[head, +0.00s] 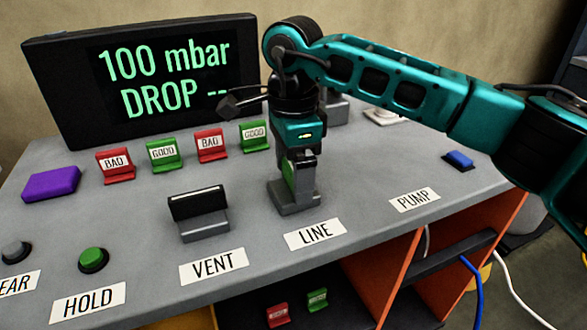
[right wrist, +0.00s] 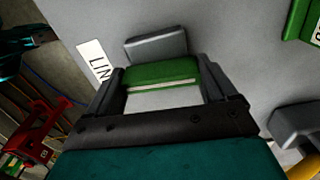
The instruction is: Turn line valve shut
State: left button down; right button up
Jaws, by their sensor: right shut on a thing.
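The LINE valve stands behind its label (head: 315,234), with a green handle (head: 290,176) on a grey base (head: 293,200). My right gripper (head: 299,172) comes down from above and is shut on this handle, hiding much of it in the head view. The handle seems to run front to back. In the right wrist view, the green handle (right wrist: 160,73) with a pale stripe sits between the two dark fingers, and part of the grey base (right wrist: 156,46) shows beyond it.
The VENT valve (head: 198,212) with a black handle stands close to the left. Red and green tags (head: 211,145) stand behind, before a display (head: 150,80) reading 100 mbar, DROP --. A green HOLD button (head: 93,260) is front left.

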jog(key=m, duration=0.8)
jog(key=shift+m, duration=0.3)
jog(key=m, duration=0.4)
jog(key=shift+b, duration=0.35)
jog(key=shift+m, duration=2.2)
jog(key=o, duration=0.8)
jog(key=shift+o, duration=0.2)
